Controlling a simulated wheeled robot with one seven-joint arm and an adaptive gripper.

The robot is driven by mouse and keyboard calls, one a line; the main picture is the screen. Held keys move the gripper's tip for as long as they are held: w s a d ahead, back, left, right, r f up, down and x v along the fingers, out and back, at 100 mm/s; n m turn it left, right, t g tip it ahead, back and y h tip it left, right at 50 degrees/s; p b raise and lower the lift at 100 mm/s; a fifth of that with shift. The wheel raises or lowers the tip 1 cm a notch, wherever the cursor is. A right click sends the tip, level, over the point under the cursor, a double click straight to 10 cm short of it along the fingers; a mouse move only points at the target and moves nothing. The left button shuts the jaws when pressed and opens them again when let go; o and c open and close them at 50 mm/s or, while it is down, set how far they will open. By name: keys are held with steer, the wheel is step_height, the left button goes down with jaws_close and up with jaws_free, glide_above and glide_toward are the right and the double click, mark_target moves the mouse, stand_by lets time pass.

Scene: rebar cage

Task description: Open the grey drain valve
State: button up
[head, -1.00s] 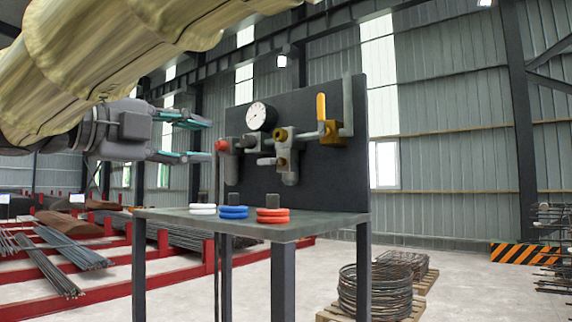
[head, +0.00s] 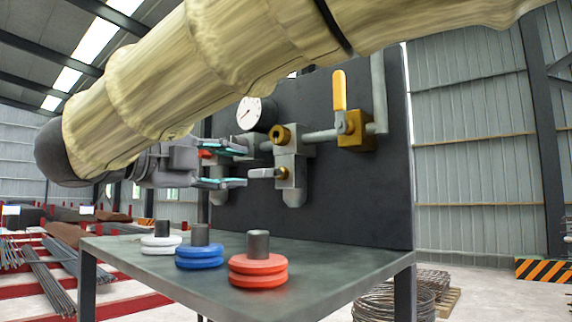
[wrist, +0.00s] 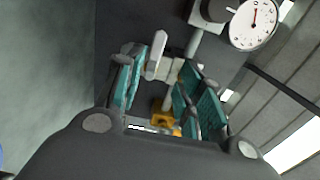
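The grey drain valve has a short, pale grey lever (head: 263,173) that points left from a brass hub, low on the grey pipework in the head view. My gripper (head: 240,166) comes in from the left with its two teal-padded fingers apart, one above and one below the lever's level. The fingertips are close to the lever's free end; contact cannot be made out. In the wrist view a pale lever (wrist: 162,54) shows between and beyond the open fingers of my gripper (wrist: 160,78). Nothing is held.
A dark panel (head: 350,200) carries a gauge (head: 250,114), a brass fitting (head: 280,136) and a yellow upright lever (head: 339,90). A red part (head: 206,154) is mostly hidden behind my gripper. White, blue (head: 200,256) and red rings (head: 258,270) stand on the bench (head: 340,275).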

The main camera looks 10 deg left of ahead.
mark_target(258, 174)
steer(key=w, duration=0.2)
steer(key=w+d+p, duration=0.1)
steer(key=w, duration=0.1)
steer(key=w+d, duration=0.1)
steer(key=w, duration=0.1)
steer(key=shift+d+f, duration=0.15)
steer(key=shift+f, duration=0.25)
steer(key=shift+s+d+r+p, duration=0.3)
steer(key=shift+d+p, duration=0.15)
steer(key=shift+p, duration=0.1)
steer(key=shift+w+d+f, duration=0.1)
steer(key=shift+w+f, duration=0.1)
steer(key=shift+w, duration=0.25)
steer(key=shift+w+d+f, duration=0.1)
steer(key=shift+w+f, duration=0.05)
steer(key=shift+w, duration=0.3)
steer(key=shift+s+r, duration=0.1)
steer(key=shift+s, duration=0.35)
steer(key=c, duration=0.3)
jaws_close()
